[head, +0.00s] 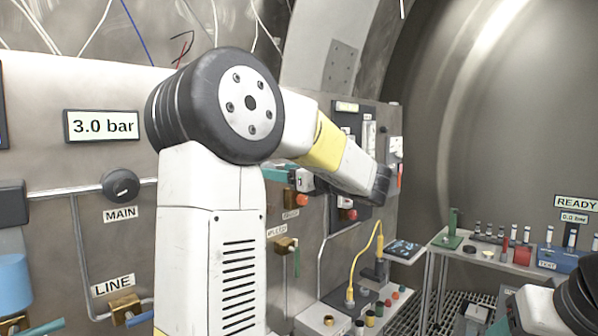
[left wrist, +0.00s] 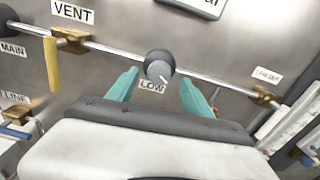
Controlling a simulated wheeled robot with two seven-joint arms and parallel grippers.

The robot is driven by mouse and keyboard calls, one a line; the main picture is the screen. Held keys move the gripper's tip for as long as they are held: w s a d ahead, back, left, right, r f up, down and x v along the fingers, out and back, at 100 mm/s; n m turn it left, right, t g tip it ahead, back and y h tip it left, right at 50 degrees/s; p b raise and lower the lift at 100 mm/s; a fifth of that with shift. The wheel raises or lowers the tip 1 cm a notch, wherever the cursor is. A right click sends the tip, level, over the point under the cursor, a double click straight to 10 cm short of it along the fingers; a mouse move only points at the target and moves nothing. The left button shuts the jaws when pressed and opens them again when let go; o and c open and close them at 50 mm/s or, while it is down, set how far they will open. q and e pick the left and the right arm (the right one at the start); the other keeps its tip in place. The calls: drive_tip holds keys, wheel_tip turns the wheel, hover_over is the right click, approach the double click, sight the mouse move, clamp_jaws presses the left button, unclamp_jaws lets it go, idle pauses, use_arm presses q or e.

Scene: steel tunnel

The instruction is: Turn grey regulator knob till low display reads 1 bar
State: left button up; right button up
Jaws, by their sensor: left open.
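In the left wrist view the grey knob (left wrist: 159,67) sits on a pipe above the LOW label (left wrist: 152,87), a pale pointer mark on its face. My left gripper (left wrist: 160,79) is open, with one teal finger on each side of the knob and visible gaps between; whether it is around the knob in depth I cannot tell. In the head view part of my left gripper (head: 277,172) shows behind my arm, which hides the knob. The low display is not readable. A display (head: 102,126) reads 3.0 bar.
A dark MAIN knob (head: 121,185) and a brass LINE valve (head: 126,307) are on the wall at left. In the wrist view a VENT valve (left wrist: 70,41) with a yellow handle is left of the knob, and another brass valve (left wrist: 263,95) is right. A bench (head: 435,243) stands at right.

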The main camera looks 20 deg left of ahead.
use_arm(q)
drive_tip(key=shift+x, duration=1.65)
clamp_jaws()
drive_tip(key=shift+m, duration=0.5)
unclamp_jaws()
drive_tip(key=v, duration=0.8)
